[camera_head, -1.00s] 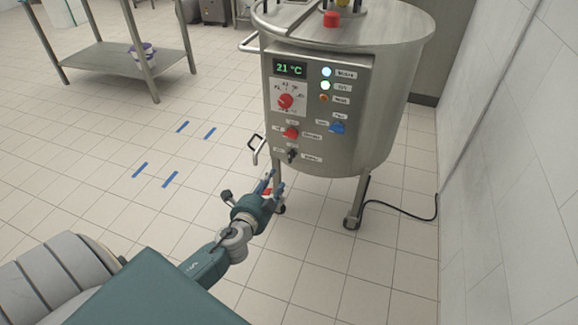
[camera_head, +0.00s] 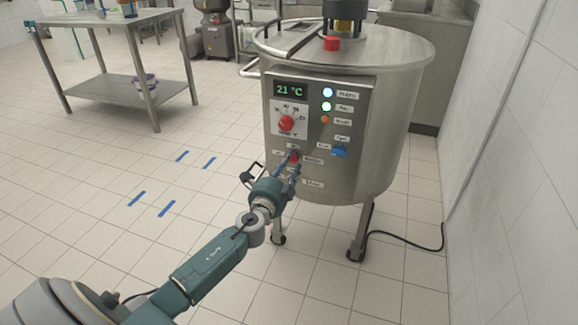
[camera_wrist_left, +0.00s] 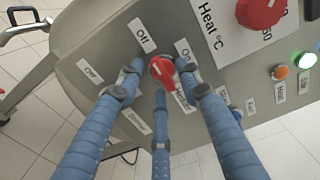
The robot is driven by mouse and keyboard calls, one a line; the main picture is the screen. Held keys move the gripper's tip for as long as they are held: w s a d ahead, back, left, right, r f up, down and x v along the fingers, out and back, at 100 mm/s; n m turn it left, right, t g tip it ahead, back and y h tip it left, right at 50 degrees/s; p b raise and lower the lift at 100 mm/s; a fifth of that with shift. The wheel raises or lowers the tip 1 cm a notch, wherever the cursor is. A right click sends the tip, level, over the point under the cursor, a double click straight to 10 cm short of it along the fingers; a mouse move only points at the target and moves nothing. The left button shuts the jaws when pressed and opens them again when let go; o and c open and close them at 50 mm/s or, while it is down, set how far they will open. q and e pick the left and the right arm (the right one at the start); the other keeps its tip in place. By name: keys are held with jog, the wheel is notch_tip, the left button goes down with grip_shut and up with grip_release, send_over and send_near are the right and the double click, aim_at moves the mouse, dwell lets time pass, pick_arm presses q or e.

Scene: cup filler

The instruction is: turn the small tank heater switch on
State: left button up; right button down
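The small tank (camera_head: 350,100) is a steel vessel on legs with a control panel facing me. Its red heater switch (camera_head: 293,157) is low on the panel, partly hidden by my fingers. In the left wrist view, the red switch knob (camera_wrist_left: 162,71) sits between an "Off" label at upper left and an "On" label at upper right. My left gripper (camera_head: 292,165) has its blue fingers spread around the knob, which also shows in the left wrist view (camera_wrist_left: 158,76). It looks open, with gaps beside the knob; I cannot tell whether any finger touches it. My right gripper is out of view.
Above the switch are a red heat dial (camera_head: 286,123) and a display (camera_head: 290,90) reading 21 °C. A blue switch (camera_head: 340,151) sits to the right. Lit white and green lamps and an orange one line the panel. A cable lies by the right wall.

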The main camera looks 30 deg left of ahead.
pick_arm(q)
jog(key=shift+w, duration=0.25)
grip_shut()
